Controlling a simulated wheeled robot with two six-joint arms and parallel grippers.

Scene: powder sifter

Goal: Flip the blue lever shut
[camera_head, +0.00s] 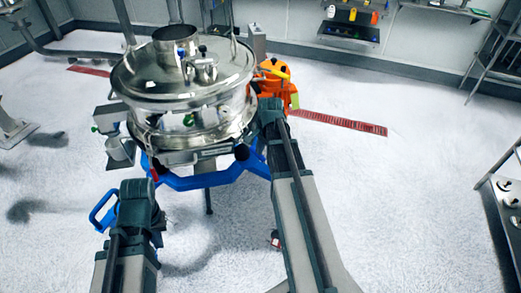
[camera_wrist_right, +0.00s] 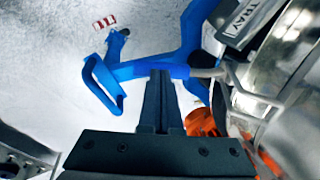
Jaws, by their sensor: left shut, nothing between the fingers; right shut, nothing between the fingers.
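The steel sifter (camera_head: 185,90) stands on a blue frame (camera_head: 205,178). A blue loop-shaped handle (camera_head: 102,208) shows at the left, partly hidden by my left arm. A blue loop (camera_wrist_right: 105,85) at the end of a blue bar shows in the right wrist view; I cannot tell which part is the lever. My left gripper (camera_head: 138,190) is low, just right of the loop in the head view, shut and empty. My right gripper (camera_head: 270,108) is at the sifter's right side, shut and empty; its closed fingers (camera_wrist_right: 158,82) appear before the blue bar.
An orange machine part (camera_head: 275,82) is behind the right gripper. A grey box (camera_head: 112,118) is at the sifter's left side. Red floor grates (camera_head: 340,123) lie beyond. A shelf with parts (camera_head: 505,195) is at the right edge. The white floor right of my arm is clear.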

